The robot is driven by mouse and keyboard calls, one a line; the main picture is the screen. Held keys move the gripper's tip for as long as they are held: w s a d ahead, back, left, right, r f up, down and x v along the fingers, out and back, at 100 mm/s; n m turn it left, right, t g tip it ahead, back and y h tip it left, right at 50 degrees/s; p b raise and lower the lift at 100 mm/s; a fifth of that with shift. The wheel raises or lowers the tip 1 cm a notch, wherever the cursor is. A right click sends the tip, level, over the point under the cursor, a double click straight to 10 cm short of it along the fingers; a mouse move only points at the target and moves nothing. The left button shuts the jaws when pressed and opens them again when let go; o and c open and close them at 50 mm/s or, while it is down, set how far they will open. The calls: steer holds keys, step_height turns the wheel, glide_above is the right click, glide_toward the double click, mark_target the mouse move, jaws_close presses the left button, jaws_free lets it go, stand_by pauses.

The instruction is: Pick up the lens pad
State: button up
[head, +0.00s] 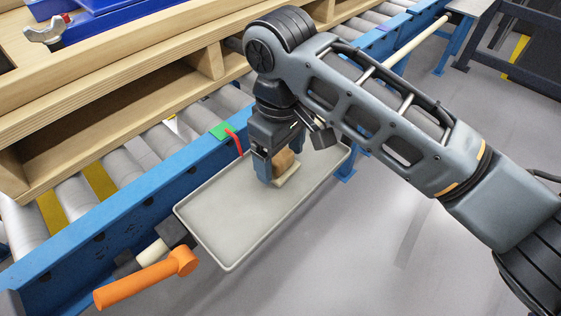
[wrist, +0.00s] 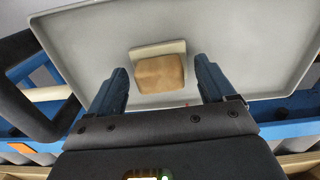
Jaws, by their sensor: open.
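The lens pad appears to be the tan-brown block with rounded edges (wrist: 160,75), lying on the grey tray. A cream slab (wrist: 158,48) shows along its far side in the wrist view; I cannot tell whether the two are joined. In the head view the brown block (head: 284,160) is partly hidden behind my gripper (head: 270,172), and the cream slab (head: 288,178) shows beside it. In the wrist view my gripper (wrist: 161,68) is open, with one finger on each side of the brown block and gaps between. Nothing is held.
The grey tray (head: 225,205) has a low rim and is otherwise bare. It adjoins the blue conveyor rail (head: 120,210), with a red hook (head: 235,142) near its edge. An orange handle (head: 150,278) sticks out at lower left. A wooden pallet (head: 110,90) rests on the rollers.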

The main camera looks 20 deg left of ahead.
mark_target(283, 158)
steer(key=shift+f, duration=0.2)
steer(key=c, duration=1.1)
steer(key=shift+o, duration=0.2)
steer(key=shift+r, duration=0.2)
steer(key=shift+r, duration=0.3)
steer(key=r, duration=0.3)
steer(key=shift+s+d+r, duration=0.2)
steer(key=shift+d+r, duration=0.15)
steer(key=s+d+r+p, duration=0.2)
steer(key=s+d+r, duration=0.4)
steer(key=d, duration=0.3)
steer(key=shift+r, duration=0.2)
